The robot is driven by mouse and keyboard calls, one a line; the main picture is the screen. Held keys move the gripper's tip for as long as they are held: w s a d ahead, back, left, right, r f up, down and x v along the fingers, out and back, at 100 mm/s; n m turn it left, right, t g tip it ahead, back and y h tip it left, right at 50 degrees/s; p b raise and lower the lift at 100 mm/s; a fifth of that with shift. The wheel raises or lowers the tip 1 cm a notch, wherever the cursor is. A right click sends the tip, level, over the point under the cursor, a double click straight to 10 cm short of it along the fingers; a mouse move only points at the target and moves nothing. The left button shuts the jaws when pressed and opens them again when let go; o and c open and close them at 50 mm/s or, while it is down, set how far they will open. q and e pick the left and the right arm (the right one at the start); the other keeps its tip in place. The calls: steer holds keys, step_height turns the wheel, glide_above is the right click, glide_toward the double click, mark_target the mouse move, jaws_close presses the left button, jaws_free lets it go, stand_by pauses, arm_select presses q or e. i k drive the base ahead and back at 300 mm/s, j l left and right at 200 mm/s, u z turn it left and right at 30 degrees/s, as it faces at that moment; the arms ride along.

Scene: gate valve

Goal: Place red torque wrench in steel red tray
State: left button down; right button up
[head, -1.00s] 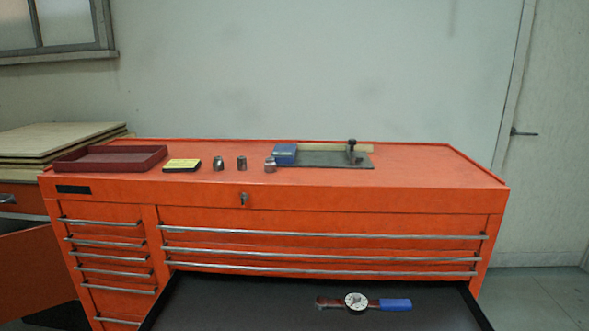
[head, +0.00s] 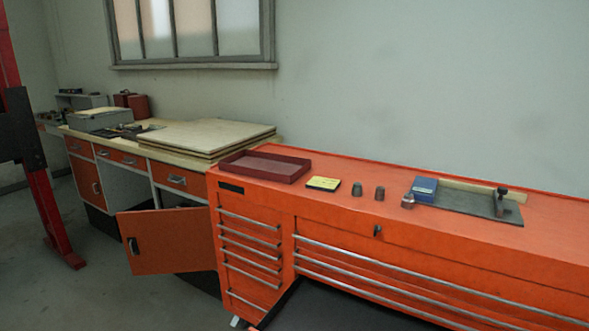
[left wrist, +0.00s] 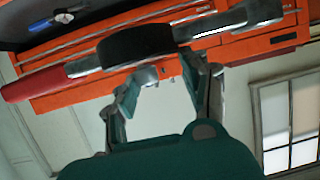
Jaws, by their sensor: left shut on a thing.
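My left gripper (left wrist: 168,72) shows in the left wrist view and is shut on the red torque wrench. The wrench has a red handle (left wrist: 35,84), a black middle part and a steel head, and lies across the fingers. The dark red steel tray (head: 265,166) sits at the left end of the orange cabinet top in the head view. It looks empty, though part of its floor is hidden by its rim. Neither gripper shows in the head view.
A yellow pad (head: 323,184), small metal parts (head: 379,193) and a plate with a blue box (head: 424,189) stand right of the tray. A workbench with stacked boards (head: 205,138) is left. Its cabinet door (head: 170,240) hangs open.

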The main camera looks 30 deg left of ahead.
mark_target(266, 167)
steer(key=i+j+z, duration=0.1)
steer(key=j, duration=0.45)
steer(key=i+j+z, duration=0.15)
steer(key=j, duration=0.4)
steer(key=i+j+z, duration=0.1)
steer(key=j, duration=0.5)
